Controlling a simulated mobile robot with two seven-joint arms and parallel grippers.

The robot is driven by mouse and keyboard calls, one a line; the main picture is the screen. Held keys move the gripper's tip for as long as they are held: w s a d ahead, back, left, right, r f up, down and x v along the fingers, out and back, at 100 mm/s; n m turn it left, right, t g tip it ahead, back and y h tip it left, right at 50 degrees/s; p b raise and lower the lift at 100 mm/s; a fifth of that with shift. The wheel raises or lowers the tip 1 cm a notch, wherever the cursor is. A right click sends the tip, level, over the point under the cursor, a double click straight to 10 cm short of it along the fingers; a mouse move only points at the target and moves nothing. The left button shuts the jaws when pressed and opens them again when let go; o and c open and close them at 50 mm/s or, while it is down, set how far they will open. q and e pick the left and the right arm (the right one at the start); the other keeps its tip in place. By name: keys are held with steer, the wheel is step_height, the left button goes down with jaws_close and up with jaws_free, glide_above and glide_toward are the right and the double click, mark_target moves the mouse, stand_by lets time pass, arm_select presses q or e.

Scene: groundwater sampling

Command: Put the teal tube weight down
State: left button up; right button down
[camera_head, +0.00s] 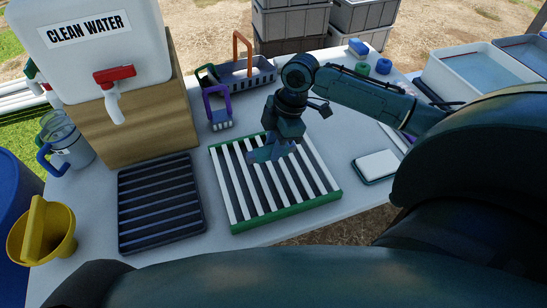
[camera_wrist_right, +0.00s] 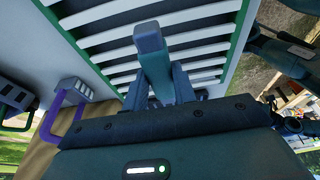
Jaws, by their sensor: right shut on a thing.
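My right gripper (camera_head: 280,150) points down over the green-edged rack with white slats (camera_head: 325,201) in the middle of the table. It is shut on the teal tube weight (camera_head: 259,155), which sticks out to the left of the fingers, low over the slats. In the right wrist view the teal tube weight (camera_wrist_right: 151,45) shows as a blue-teal bar with a squared end between the fingers (camera_wrist_right: 160,90), with the slats behind it. I cannot tell whether the weight touches the slats. My left gripper is not in view.
A dark ribbed tray (camera_head: 160,205) lies left of the rack. A purple-handled holder (camera_head: 218,108) and a grey caddy with an orange handle (camera_head: 248,75) stand behind it. A white-topped pad (camera_head: 377,166) lies to the right. The clean water tank (camera_head: 100,50) stands at back left.

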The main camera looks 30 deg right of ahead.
steer(key=shift+f, duration=2.25)
steer(key=shift+f, duration=0.15)
steer(key=c, duration=1.1)
jaws_free()
steer(key=v, duration=1.2)
